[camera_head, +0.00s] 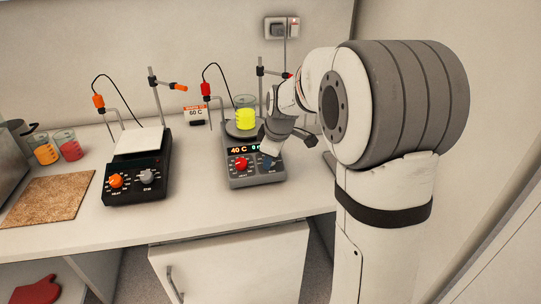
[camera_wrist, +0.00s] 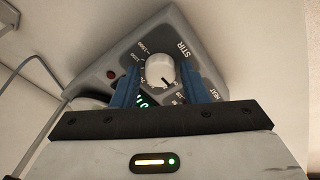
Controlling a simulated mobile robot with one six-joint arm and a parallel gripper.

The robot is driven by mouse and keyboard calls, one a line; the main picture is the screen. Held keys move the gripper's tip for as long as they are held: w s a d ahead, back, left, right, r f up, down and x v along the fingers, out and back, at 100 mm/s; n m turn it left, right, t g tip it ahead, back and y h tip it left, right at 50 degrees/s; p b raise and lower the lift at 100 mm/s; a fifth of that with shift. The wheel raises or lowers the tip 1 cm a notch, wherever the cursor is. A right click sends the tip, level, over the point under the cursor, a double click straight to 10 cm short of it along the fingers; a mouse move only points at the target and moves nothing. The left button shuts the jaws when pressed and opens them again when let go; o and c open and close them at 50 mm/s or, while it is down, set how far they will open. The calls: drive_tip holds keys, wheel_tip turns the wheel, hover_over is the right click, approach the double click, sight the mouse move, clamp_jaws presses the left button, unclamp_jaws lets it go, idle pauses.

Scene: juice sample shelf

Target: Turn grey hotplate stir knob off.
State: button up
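The grey hotplate (camera_head: 240,181) stands on the bench with a beaker of yellow liquid (camera_head: 245,119) on its plate. Its display (camera_head: 242,150) reads 40 C in orange and what looks like 0 in green, partly covered. The white stir knob (camera_wrist: 160,70) shows in the wrist view beside the STIR label, its dark mark towards the lower right. In the head view my gripper hides this knob. My gripper (camera_wrist: 159,64) is open, one blue finger on each side of the knob, with small gaps visible. The red heat knob (camera_head: 241,164) is to the left.
A black hotplate (camera_head: 135,190) with an orange and a grey knob stands left. Further left are beakers of orange (camera_head: 45,152) and red liquid (camera_head: 69,147) and a cork mat (camera_head: 47,198). A 60 C card (camera_head: 195,114) stands behind. Stand rods and cables rise behind both hotplates.

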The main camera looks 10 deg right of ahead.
drive_tip(key=shift+o, duration=1.1)
drive_tip(key=v, duration=0.7)
drive_tip(key=shift+r, duration=0.4)
drive_tip(key=shift+s, duration=0.2)
drive_tip(key=s+f+m+g+p, duration=0.1)
drive_tip(key=s+f+m, duration=0.3)
drive_tip(key=s+m, duration=0.7)
drive_tip(key=s+p, duration=0.1)
drive_tip(key=s, duration=1.3)
drive_tip(key=shift+s+a+m+g+h, duration=0.2)
drive_tip(key=shift+a+m+g+h, duration=0.1)
drive_tip(key=shift+h, duration=0.1)
drive_tip(key=shift+c, duration=0.5)
